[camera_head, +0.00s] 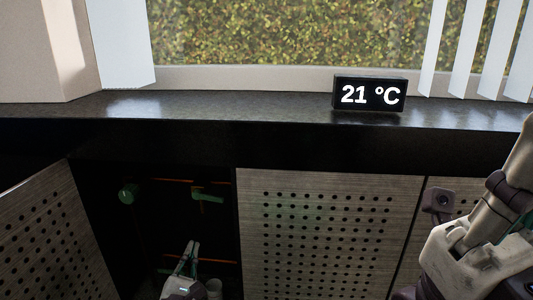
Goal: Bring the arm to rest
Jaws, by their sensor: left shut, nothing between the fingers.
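My left gripper (190,246) is at the bottom of the head view, left of centre. Its fingers point up, are shut, and hold nothing. It is in front of the dark open section of the cabinet. My right arm (480,245) shows as pale and dark links at the right edge. I do not see the fingers of my right gripper.
A black worktop (230,107) runs below a window, with a 21 °C display (370,93) on it. Below are a perforated panel (325,235) and an angled perforated door (45,240) at left. Green fittings (128,194) show inside the dark opening.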

